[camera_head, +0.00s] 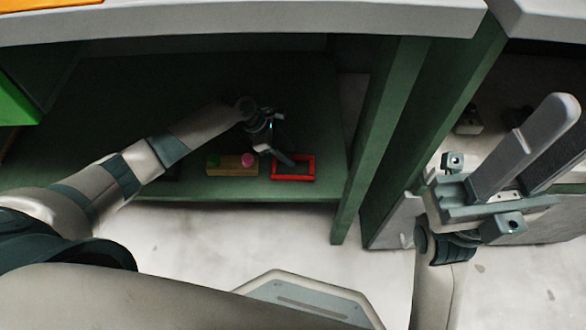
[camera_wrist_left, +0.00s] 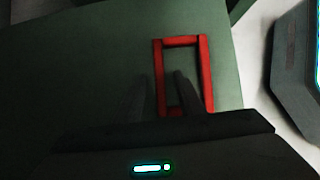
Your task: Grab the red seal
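The red seal (camera_head: 293,178) is a thin red rectangular frame lying flat on the green shelf (camera_head: 110,110), near its front edge. It also shows in the left wrist view (camera_wrist_left: 209,75). My left gripper (camera_head: 288,160) points down at it and is open and empty. In the left wrist view its fingers (camera_wrist_left: 162,88) stand apart, one over the frame's opening and one to the left of its left bar. I cannot tell how high the fingertips are. My right gripper (camera_head: 560,125) is at the right of the head view, away from the seal; its finger gap is unclear.
A wooden block (camera_head: 232,166) with a pink knob (camera_head: 249,160) and a green knob (camera_head: 214,160) lies left of the seal. A green upright panel (camera_head: 378,130) stands to the right. The light grey top (camera_head: 250,22) overhangs the shelf.

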